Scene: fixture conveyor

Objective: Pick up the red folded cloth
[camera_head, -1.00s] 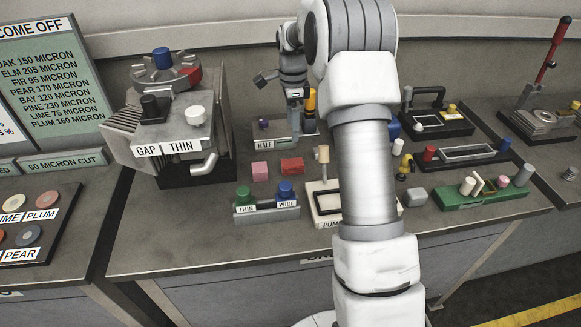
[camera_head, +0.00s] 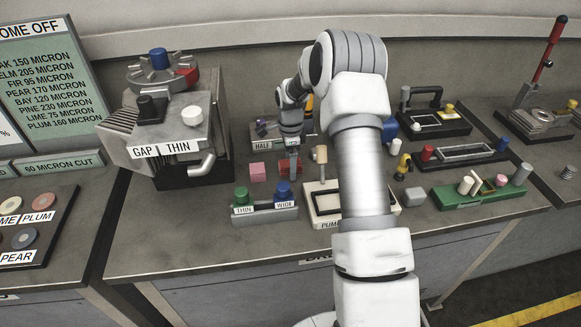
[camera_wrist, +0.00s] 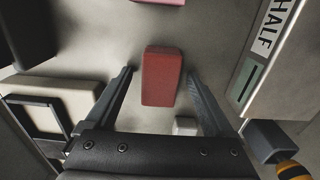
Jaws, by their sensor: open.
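The red folded cloth (camera_wrist: 161,78) is a small rounded block lying on the grey bench top. In the wrist view it sits between the two fingers of my gripper (camera_wrist: 159,72), with a gap on each side. The fingers are open and hold nothing. In the head view, my gripper (camera_head: 291,152) is over the red cloth (camera_head: 284,168) and hides part of it.
A pink block (camera_head: 257,172) lies just left of the cloth. The HALF fixture (camera_head: 264,143) stands behind it. The THIN/WIDE stand (camera_head: 265,212) is in front, and the pump tray (camera_head: 327,222) is at front right. A small pale block (camera_wrist: 185,126) lies near the right finger.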

